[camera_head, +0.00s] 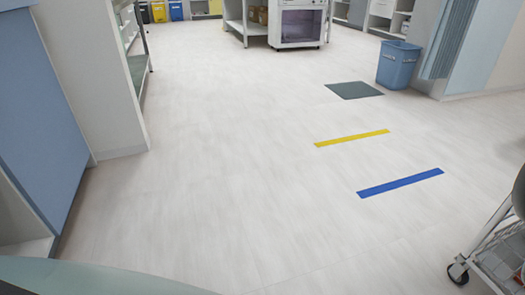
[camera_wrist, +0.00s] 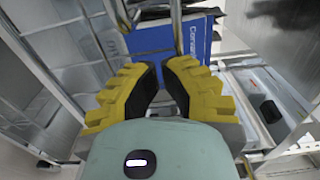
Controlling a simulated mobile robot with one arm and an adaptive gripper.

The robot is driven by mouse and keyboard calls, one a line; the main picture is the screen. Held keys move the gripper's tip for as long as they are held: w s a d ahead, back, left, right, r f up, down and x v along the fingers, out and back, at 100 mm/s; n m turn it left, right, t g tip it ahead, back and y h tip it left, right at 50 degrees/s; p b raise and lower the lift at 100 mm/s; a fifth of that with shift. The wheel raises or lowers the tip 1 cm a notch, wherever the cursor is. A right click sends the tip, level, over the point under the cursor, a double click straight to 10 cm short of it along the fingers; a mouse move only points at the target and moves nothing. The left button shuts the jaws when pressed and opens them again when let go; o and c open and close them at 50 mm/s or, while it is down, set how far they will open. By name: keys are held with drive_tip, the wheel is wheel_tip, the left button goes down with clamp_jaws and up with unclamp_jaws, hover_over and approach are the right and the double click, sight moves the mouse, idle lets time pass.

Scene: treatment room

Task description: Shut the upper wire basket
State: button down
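My gripper (camera_wrist: 161,67) shows in the wrist view, with yellow ribbed fingers and black inner pads. A narrow gap shows between its fingertips, and no thing is seen held in it. Metal wire bars and rails stand around and beyond the fingers, with a wire-sided frame (camera_wrist: 60,75) at the left. I cannot tell which bars belong to the upper wire basket or how far out it is. A blue box with white lettering (camera_wrist: 152,40) lies beyond the fingertips. In the head view, only part of a wheeled wire trolley (camera_head: 497,247) shows at the lower right; my gripper is out of that view.
A grey-white container with a black item (camera_wrist: 270,111) is at the right of the wrist view. In the head view, the floor is clear in the middle, with yellow (camera_head: 352,138) and blue (camera_head: 400,182) strips. A blue bin (camera_head: 397,66) stands at the back right.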

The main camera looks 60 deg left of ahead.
drive_tip(key=b+x, duration=0.2)
drive_tip(key=b, duration=0.1)
drive_tip(key=shift+w+f, duration=0.1)
idle(0.6)
